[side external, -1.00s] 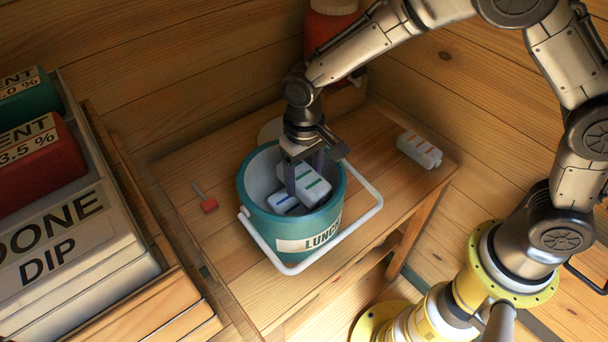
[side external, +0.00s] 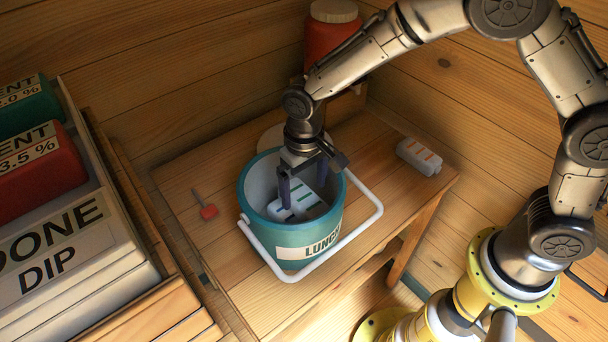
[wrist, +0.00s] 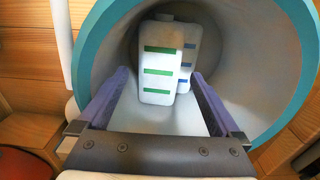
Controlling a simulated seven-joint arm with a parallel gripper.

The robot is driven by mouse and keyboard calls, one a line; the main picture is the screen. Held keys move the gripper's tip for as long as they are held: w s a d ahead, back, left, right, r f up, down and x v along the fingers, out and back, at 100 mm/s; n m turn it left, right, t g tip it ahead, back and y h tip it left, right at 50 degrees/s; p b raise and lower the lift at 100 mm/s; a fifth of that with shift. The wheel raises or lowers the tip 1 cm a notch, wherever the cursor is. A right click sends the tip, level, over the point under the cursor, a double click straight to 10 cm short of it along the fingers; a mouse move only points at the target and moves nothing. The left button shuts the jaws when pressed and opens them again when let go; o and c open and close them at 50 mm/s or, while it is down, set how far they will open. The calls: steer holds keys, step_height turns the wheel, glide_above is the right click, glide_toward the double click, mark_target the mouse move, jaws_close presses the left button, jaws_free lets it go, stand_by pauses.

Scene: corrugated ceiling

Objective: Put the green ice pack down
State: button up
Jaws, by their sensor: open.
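The green ice pack (side external: 296,197), white with green stripes, lies inside the teal lunch bucket (side external: 308,253). In the wrist view the green ice pack (wrist: 160,64) rests partly over a blue-striped ice pack (wrist: 187,60), which is partly hidden behind it. My gripper (side external: 303,196) is open, with its fingers down inside the bucket's mouth. In the wrist view its two purple fingers (wrist: 158,101) stand wide apart, with the green ice pack beyond them and not clasped. The lower part of the bucket's inside is hidden in the side view.
An orange-striped ice pack (side external: 419,157) lies on the table's right end. A white bucket handle (side external: 357,231) hangs out over the front. A small red tool (side external: 208,211) lies left of the bucket. A red jar (side external: 333,40) stands behind. Boxes (side external: 62,245) fill the left.

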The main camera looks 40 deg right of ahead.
mark_target(304, 198)
step_height(304, 198, up, 13)
steer(key=s+d+r+t, duration=0.2)
steer(key=s+d+r, duration=0.2)
steer(key=d+r, duration=0.25)
steer(key=s+d+t, duration=0.3)
steer(key=s+d, duration=0.9)
steer(key=s, duration=0.5)
steer(key=shift+s+d+r+t, duration=0.15)
steer(key=shift+s+d+t, duration=0.05)
steer(key=shift+s+t, duration=0.1)
stand_by(0.8)
steer(key=shift+c, duration=1.2)
